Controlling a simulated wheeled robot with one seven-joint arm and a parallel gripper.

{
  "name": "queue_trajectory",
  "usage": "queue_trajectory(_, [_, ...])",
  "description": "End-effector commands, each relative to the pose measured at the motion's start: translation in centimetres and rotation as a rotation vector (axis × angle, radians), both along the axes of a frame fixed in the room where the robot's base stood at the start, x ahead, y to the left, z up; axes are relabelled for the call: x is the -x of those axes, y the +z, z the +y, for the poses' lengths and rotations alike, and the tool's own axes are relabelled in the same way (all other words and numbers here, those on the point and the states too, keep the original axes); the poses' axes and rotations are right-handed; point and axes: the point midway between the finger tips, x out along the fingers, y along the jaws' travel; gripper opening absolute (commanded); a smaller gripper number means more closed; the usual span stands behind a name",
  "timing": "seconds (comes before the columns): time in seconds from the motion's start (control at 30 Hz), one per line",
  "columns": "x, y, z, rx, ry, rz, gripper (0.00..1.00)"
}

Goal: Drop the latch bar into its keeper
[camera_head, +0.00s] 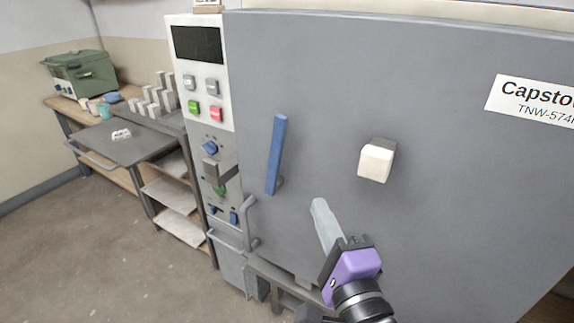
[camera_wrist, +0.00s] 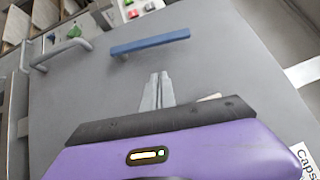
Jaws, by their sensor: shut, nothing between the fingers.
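The blue latch bar (camera_head: 277,155) stands nearly upright on the grey door, its top leaning slightly right, with a small mount at its lower end. It also shows in the wrist view (camera_wrist: 150,44), lying across the picture beyond my fingertips. A grey bracket that looks like the keeper (camera_head: 217,172) sits on the control panel, left of the bar; the bar is apart from it. My gripper (camera_head: 319,205) is shut and empty in front of the door, to the lower right of the bar. In the wrist view its fingers (camera_wrist: 157,88) are together, apart from the bar.
A white block-shaped knob (camera_head: 376,162) sticks out of the door (camera_head: 440,110) right of the bar. A grey handle (camera_head: 248,222) stands out at the door's lower left. A cart (camera_head: 145,145) and a bench with a green box (camera_head: 80,70) stand left. The floor there is clear.

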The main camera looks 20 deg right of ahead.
Motion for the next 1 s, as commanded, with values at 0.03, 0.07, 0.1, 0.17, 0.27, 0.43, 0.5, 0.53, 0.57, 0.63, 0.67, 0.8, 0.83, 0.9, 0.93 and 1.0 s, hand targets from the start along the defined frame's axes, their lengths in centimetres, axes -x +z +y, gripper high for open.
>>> queue_trajectory(0.03, [-0.2,0.1,0.0,0.0,0.0,-0.001,0.0])
queue_trajectory(0.07, [-0.4,0.2,-0.1,0.001,0.0,-0.001,0.0])
queue_trajectory(0.1, [-0.8,0.3,-0.1,0.001,0.0,-0.001,0.0])
queue_trajectory(0.17, [-1.5,0.5,-0.2,0.001,0.001,-0.001,0.0])
queue_trajectory(0.27, [-3.1,0.9,-0.5,0.0,0.0,-0.001,0.0])
queue_trajectory(0.43, [-6.5,1.3,-1.0,0.0,0.0,-0.001,0.0])
queue_trajectory(0.5, [-7.8,1.5,-1.3,0.001,0.0,0.0,0.0])
queue_trajectory(0.53, [-8.4,1.6,-1.4,0.0,-0.001,-0.001,0.0])
queue_trajectory(0.57, [-9.0,1.6,-1.5,0.0,-0.001,0.0,0.0])
queue_trajectory(0.63, [-10.2,1.8,-1.7,-0.001,0.0,-0.001,0.0])
queue_trajectory(0.67, [-10.5,1.7,-1.1,-0.001,0.003,0.0,0.0])
queue_trajectory(0.8, [-11.9,1.9,0.0,0.001,0.002,0.0,0.0])
queue_trajectory(0.83, [-12.1,2.0,0.1,0.001,0.001,-0.001,0.0])
queue_trajectory(0.9, [-12.5,1.9,0.5,0.001,0.002,0.001,0.0])
queue_trajectory(0.93, [-12.7,2.0,0.5,0.001,0.002,0.0,0.0])
queue_trajectory(1.0, [-12.8,2.0,0.7,0.001,0.001,0.0,0.0])
